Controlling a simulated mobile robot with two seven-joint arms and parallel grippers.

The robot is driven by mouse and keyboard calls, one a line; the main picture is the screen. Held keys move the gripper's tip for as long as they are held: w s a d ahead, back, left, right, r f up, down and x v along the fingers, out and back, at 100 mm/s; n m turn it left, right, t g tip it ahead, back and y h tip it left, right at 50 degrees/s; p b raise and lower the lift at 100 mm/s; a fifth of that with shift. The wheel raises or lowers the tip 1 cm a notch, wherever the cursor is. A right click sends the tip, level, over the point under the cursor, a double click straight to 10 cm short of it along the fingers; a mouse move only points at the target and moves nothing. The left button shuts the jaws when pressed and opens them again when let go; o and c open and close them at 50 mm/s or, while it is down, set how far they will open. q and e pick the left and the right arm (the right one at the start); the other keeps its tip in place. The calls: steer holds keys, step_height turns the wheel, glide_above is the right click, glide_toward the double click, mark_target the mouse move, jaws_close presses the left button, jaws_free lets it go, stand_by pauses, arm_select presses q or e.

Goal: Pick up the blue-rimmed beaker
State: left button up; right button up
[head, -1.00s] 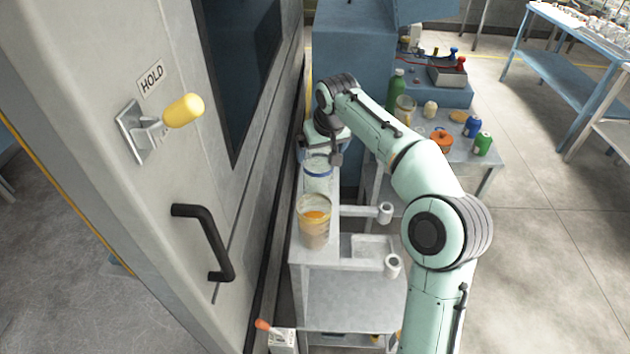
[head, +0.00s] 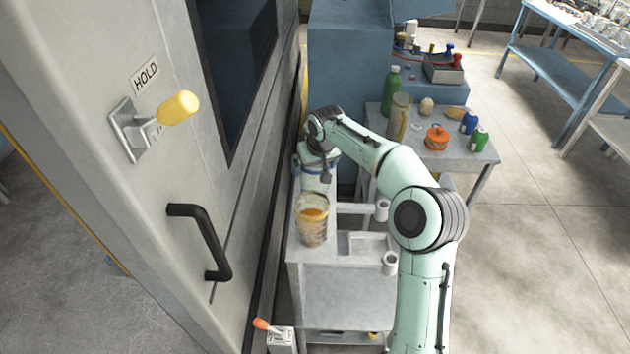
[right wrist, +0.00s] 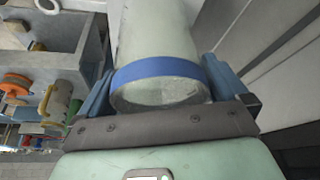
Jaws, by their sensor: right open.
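The blue-rimmed beaker (head: 317,185) is pale and stands on the cart top beside the machine wall, partly hidden by my right arm in the head view. In the right wrist view the beaker (right wrist: 160,82) fills the middle, with its blue band close to the palm. My right gripper (right wrist: 165,85) is open, with one blue finger on each side of the beaker. It also shows in the head view (head: 313,168), over the beaker's top. I cannot tell whether the fingers touch it. My left gripper is not in view.
A clear container with orange contents (head: 312,222) stands just in front of the beaker on the grey cart (head: 345,285). The large machine door with a black handle (head: 205,240) is close on the left. A side table (head: 460,155) holds bottles and an orange pot.

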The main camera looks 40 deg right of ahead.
steer(key=c, duration=1.2)
steer(key=shift+r, duration=0.1)
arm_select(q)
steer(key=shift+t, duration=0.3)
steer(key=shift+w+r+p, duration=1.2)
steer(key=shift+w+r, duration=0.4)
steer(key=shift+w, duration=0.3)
arm_select(e)
steer(key=shift+r, duration=9.85)
